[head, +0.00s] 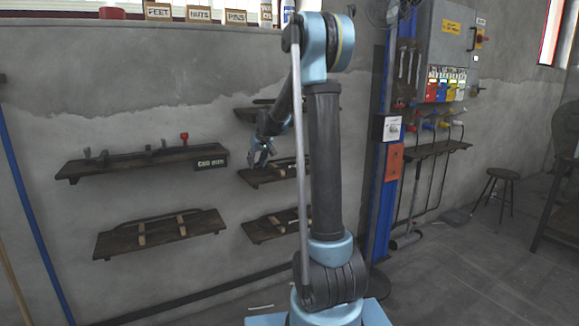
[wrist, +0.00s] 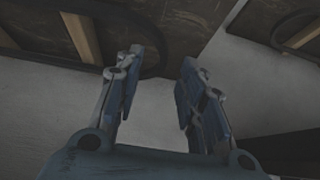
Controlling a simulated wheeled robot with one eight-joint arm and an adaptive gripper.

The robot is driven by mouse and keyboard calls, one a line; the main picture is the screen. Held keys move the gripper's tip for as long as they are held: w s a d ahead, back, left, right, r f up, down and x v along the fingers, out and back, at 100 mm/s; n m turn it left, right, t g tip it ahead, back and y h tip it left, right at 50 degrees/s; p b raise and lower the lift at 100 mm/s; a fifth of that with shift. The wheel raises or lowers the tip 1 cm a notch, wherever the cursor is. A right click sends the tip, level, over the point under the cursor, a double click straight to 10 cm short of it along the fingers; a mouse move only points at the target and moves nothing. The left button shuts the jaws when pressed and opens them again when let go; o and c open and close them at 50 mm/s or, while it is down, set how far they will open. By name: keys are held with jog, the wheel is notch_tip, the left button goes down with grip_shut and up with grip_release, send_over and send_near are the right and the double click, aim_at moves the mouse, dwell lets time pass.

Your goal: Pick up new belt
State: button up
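Thin dark belt-like loops lie on small wall shelves; I cannot tell which is the new belt. In the head view one loop (head: 160,218) rests on the lower left shelf with pale wooden pieces, and others are on the right-hand shelves. My gripper (head: 262,159) is in front of the middle right shelf (head: 287,174), partly covering it. In the wrist view its two fingers (wrist: 160,78) are spread apart with nothing visibly held between them. A dark curved loop (wrist: 158,58) shows just beyond the left fingertip; contact cannot be judged. Another loop (wrist: 288,35) is at the upper right.
The upper left shelf (head: 130,166) holds tools and a sign. A blue post (head: 386,185) and a grey control cabinet (head: 450,55) stand on the right. A stool (head: 497,177) is farther back. Labelled boxes (head: 198,14) line the top ledge. The floor between post and stool looks mostly clear.

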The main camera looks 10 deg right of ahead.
jog(key=shift+x, duration=1.1)
jog(key=shift+c, duration=0.2)
grip_shut()
jog(key=shift+r, duration=0.1)
